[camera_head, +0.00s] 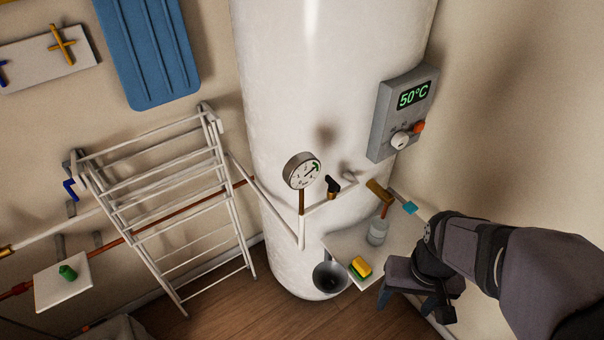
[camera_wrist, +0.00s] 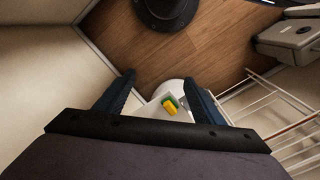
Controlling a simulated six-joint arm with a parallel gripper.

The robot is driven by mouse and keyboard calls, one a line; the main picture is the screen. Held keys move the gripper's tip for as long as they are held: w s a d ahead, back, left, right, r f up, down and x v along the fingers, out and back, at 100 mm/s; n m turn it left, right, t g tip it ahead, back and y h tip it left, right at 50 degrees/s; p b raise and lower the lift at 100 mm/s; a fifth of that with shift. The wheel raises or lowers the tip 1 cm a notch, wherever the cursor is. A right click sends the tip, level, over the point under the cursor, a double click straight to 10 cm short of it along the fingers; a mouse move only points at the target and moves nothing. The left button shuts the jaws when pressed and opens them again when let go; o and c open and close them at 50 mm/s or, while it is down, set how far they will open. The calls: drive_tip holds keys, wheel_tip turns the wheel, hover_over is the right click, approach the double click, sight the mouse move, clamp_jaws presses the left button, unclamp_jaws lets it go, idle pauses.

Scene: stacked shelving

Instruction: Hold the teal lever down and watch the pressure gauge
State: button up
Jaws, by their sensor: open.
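The teal lever (camera_head: 410,208) shows as a small teal handle on the pipework at the tank's right side in the head view. The pressure gauge (camera_head: 303,171) is a round white dial on a copper stem in front of the white tank (camera_head: 290,90). Its dial has a green band, but the needle reading is too small to tell. My gripper (camera_head: 414,300) is open and empty, pointing down, below and slightly right of the lever and apart from it. In the wrist view its two fingers (camera_wrist: 160,95) are spread wide; I cannot make out the lever there.
A grey control box (camera_head: 385,125) reads 50°C. A brass-coloured fitting (camera_head: 379,191) and black-handled valve (camera_head: 333,186) are nearby. A drying rack (camera_head: 170,200) stands left.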

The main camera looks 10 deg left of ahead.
drive_tip(key=c, duration=1.2)
drive_tip(key=shift+r, duration=0.2)
clamp_jaws()
drive_tip(key=w+d+r+n+p, duration=0.1)
drive_tip(key=w+r+n, duration=0.1)
drive_tip(key=w, duration=0.6)
drive_tip(key=w+r+n+p, duration=0.2)
drive_tip(key=w+r, duration=0.1)
drive_tip(key=w, duration=0.6)
drive_tip(key=w+d+r+n+t+p, duration=0.1)
drive_tip(key=w+r+n+p, duration=0.1)
drive_tip(key=w, duration=0.7)
drive_tip(key=shift+w+d+r+n, duration=0.15)
drive_tip(key=shift+r+n, duration=0.15)
drive_tip(key=shift+r, duration=0.15)
drive_tip(key=shift+d+r+n, duration=0.15)
drive_tip(key=shift+r+n, duration=0.15)
drive_tip(key=shift+r, duration=0.1)
wheel_tip(320, 180, up, 8)
drive_tip(key=n+g, duration=0.1)
drive_tip(key=n, duration=1.8)
drive_tip(key=shift+f+n, duration=0.15)
drive_tip(key=shift+n, duration=0.25)
